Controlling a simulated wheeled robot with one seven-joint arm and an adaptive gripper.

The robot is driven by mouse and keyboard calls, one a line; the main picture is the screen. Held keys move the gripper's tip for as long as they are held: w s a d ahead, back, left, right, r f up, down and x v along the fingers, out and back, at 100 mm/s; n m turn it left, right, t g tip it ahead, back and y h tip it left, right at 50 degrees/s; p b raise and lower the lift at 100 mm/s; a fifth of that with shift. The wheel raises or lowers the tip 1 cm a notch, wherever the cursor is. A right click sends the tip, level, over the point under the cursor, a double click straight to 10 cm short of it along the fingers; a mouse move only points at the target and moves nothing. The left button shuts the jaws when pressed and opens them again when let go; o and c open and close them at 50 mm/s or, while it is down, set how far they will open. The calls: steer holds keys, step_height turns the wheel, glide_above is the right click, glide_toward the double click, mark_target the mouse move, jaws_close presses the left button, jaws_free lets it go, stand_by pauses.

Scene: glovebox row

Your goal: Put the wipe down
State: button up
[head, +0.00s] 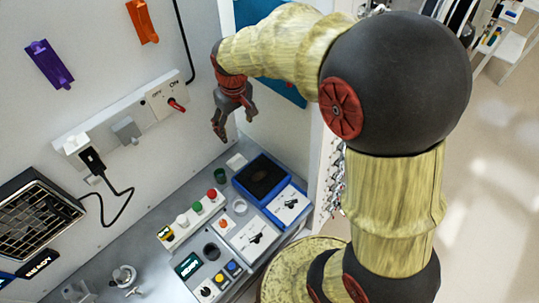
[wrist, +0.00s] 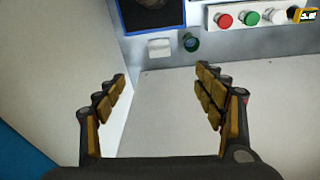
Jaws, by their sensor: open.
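The wipe appears to be the small white square on the grey bench, beside the blue tray, seen in the head view (head: 237,161) and in the wrist view (wrist: 159,47). A small dark green cup (head: 220,176) stands close beside it; the cup also shows in the wrist view (wrist: 190,42). My gripper (head: 235,124) is open and empty, above the back of the bench near the wall. In the wrist view its spread fingers (wrist: 161,76) have only pale surface between them, and the wipe lies beyond the fingertips, apart from them.
The blue tray (head: 240,190) holds a dark pad. A row of red, green and white buttons (head: 197,207) sits nearby, with more control boxes (head: 206,288) in front. A white power strip with a red switch (head: 176,105) is on the back wall, with a black cable below it.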

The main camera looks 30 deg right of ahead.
steer(key=s+r+m+t, duration=0.1)
steer(key=s+r+t, duration=0.1)
steer(key=s+r, duration=0.4)
steer(key=s+r+m+t, duration=0.1)
steer(key=s+r, duration=0.5)
steer(key=s, duration=1.1)
steer(key=shift+s+t, duration=0.3)
steer(key=shift+t, duration=0.1)
steer(key=shift+r, duration=0.1)
step_height(320, 180, down, 11)
steer(key=b, duration=1.1)
steer(key=shift+f, duration=0.2)
steer(key=shift+o, duration=0.2)
